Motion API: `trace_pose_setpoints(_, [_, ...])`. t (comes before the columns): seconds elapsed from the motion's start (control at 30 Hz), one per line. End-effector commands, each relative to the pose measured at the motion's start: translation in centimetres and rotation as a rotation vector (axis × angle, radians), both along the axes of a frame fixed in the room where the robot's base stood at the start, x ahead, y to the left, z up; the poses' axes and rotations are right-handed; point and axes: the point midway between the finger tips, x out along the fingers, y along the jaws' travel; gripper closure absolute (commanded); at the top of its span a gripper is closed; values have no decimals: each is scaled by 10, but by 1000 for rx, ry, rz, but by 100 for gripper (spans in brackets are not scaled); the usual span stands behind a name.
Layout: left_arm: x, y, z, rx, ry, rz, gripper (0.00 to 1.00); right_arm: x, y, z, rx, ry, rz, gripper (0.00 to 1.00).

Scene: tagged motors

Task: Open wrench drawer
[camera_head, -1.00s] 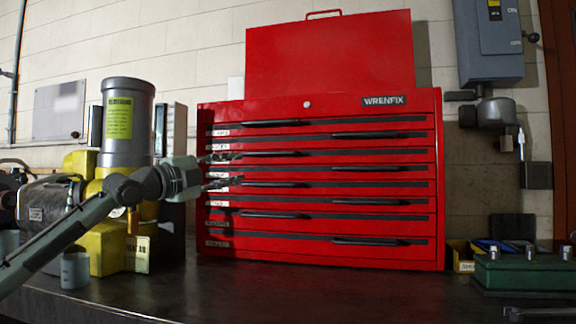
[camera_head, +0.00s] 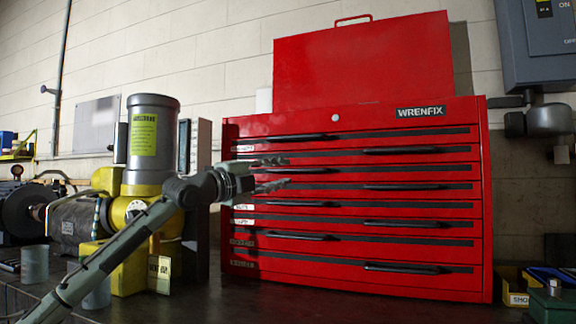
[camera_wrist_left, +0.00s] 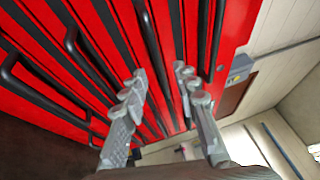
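A red tool chest (camera_head: 350,262) marked WRENFIX stands on the bench with its lid up. Its several drawers, with black handles and small labels at their left ends, all look shut. The label text is too small for me to read, so I cannot tell which is the wrench drawer. My left gripper (camera_head: 275,173) is in front of the upper left drawers, its fingers apart and empty. In the left wrist view my left gripper (camera_wrist_left: 162,90) is open, with red drawer fronts (camera_wrist_left: 90,50) and black handles (camera_wrist_left: 148,25) beyond the fingers. My right gripper is not in view.
A yellow machine with a grey cylinder (camera_head: 152,135) stands left of the chest, behind my left arm. A grey cup (camera_head: 35,264) is at far left. A small yellow bin (camera_head: 512,285) and green box (camera_head: 553,305) sit at right. The bench before the chest is clear.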

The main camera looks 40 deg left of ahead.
Motion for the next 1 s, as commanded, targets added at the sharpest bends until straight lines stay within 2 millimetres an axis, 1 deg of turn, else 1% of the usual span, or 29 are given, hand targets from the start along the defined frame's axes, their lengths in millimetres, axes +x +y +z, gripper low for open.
trace_pose_setpoints(0.03, [7, -4, 6, -3, -1, -5, 71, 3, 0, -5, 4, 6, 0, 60])
trace_pose_setpoints(0.1, [16, -3, 6, -4, -2, -2, 71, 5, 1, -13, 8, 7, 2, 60])
trace_pose_setpoints(0.2, [25, -5, 6, -3, 0, -2, 71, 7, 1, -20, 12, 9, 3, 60])
trace_pose_setpoints(0.33, [29, -6, 6, 0, -1, -1, 71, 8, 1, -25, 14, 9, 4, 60])
trace_pose_setpoints(0.57, [30, -6, 5, 1, 1, -1, 71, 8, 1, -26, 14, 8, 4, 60])
trace_pose_setpoints(0.67, [30, -6, 5, 0, 1, -1, 82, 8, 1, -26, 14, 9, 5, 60])
trace_pose_setpoints(0.8, [30, -6, 5, 0, 1, -1, 99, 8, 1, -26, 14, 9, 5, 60])
trace_pose_setpoints(1.0, [30, -6, 5, 0, 1, -1, 100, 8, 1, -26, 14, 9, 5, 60])
